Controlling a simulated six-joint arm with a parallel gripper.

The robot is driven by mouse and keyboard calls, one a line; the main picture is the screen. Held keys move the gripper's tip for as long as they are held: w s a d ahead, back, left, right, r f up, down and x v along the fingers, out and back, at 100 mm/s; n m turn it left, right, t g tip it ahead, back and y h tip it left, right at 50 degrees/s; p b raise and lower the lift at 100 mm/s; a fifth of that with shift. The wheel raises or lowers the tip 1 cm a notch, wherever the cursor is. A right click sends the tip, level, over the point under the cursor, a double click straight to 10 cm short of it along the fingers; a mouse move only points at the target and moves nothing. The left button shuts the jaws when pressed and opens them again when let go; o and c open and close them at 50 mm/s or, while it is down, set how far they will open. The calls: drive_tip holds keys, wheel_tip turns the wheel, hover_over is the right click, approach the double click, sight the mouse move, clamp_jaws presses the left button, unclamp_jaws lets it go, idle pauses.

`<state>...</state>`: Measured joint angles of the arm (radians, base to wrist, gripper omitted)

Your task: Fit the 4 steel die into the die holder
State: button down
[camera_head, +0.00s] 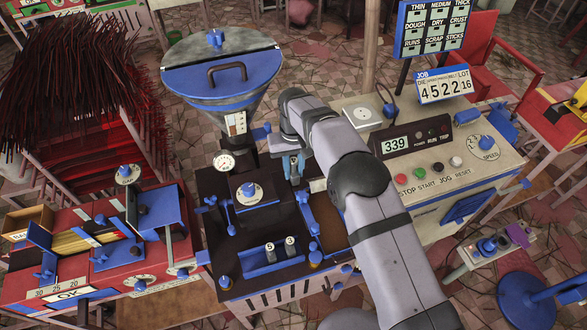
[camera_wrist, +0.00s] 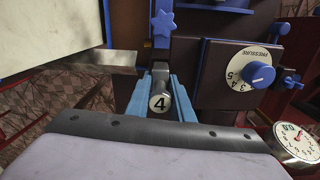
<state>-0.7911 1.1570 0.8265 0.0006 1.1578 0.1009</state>
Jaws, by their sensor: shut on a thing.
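The steel die marked 4 (camera_wrist: 160,102) is a small cylinder with a white numbered end, seen in the wrist view between the blue fingers of my gripper (camera_wrist: 160,90). The gripper is shut on it. In the head view my gripper (camera_head: 292,167) points down beside the dark extruder body (camera_head: 215,185), right of the pressure dial (camera_head: 249,193). The die is hard to make out there. In the wrist view a dark block with a blue star knob (camera_wrist: 163,24) stands just beyond the die. I cannot tell for sure whether this is the die holder, or whether the die touches it.
A blue rack (camera_head: 262,268) holds two other numbered dies at the front of the extruder. A covered hopper (camera_head: 220,85) stands behind. The control console (camera_head: 440,160) is at right, a red cutting bench (camera_head: 100,265) at left. The pressure dial (camera_wrist: 240,78) is close right in the wrist view.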

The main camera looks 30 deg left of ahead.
sight(294, 160)
drive_tip(key=shift+f+b, duration=0.85)
drive_tip(key=shift+f, duration=0.45)
idle(0.9)
drive_tip(key=shift+f, duration=0.15)
idle(0.4)
drive_tip(key=shift+r+p, duration=1.9)
drive_tip(key=shift+r, duration=1.2)
